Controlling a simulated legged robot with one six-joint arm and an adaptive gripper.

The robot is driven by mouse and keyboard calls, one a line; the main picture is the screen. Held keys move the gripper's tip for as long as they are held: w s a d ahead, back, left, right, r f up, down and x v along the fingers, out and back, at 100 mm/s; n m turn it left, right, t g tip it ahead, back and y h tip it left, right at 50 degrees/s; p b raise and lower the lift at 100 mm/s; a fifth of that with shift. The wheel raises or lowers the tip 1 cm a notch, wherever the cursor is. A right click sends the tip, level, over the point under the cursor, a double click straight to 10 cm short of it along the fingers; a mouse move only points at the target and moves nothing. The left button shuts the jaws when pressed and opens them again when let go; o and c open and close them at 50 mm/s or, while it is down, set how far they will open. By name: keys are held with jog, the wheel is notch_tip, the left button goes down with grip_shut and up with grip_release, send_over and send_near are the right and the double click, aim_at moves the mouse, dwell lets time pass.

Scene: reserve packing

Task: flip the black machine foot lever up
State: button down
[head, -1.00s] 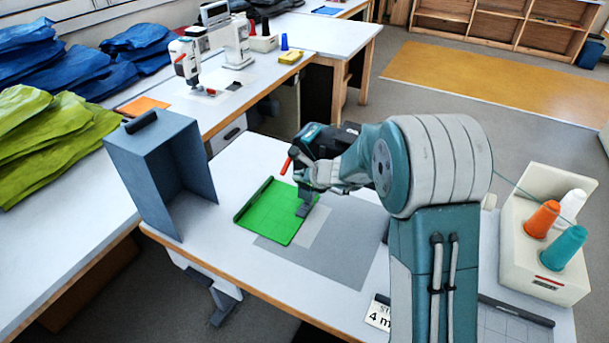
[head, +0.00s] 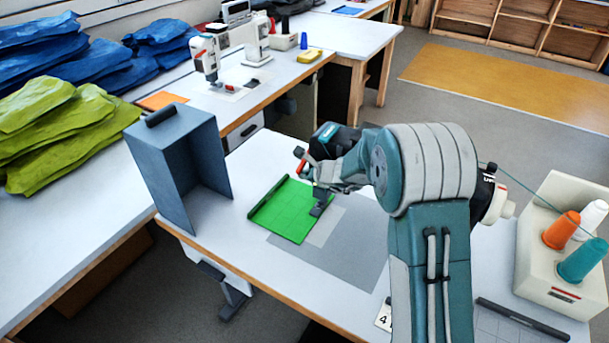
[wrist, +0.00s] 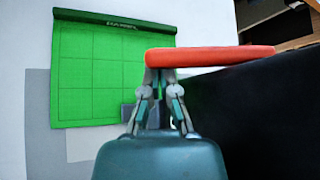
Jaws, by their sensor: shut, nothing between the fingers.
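The black machine (head: 345,138) stands on the near table, partly hidden behind my arm; its dark side (wrist: 265,115) fills the right of the wrist view. Its foot lever shows as a red-orange bar (wrist: 215,56) lying crosswise in the wrist view, and as a small red piece (head: 302,162) left of the machine in the head view. My gripper (wrist: 157,78) is shut and empty, its fingertips at the lower edge of the lever's left end. Whether they touch cannot be told. In the head view my gripper (head: 318,178) is small and partly merged with the machine.
A green mat (head: 284,212) lies on a grey sheet (head: 350,255) below. A blue-grey open box (head: 178,160) stands at the left. A cream stand (head: 550,285) with thread cones is at the right. Bare tabletop (head: 262,160) lies behind the mat.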

aim_at(299, 169)
jog(key=shift+s+a+r, duration=0.1)
jog(key=shift+r, duration=0.25)
jog(key=shift+s+a+r, duration=0.1)
jog(key=shift+s+r, duration=0.1)
jog(key=shift+r, duration=0.35)
jog(key=shift+s+a+r, duration=0.1)
jog(key=shift+s+r, duration=0.05)
jog(key=shift+r, duration=1.75)
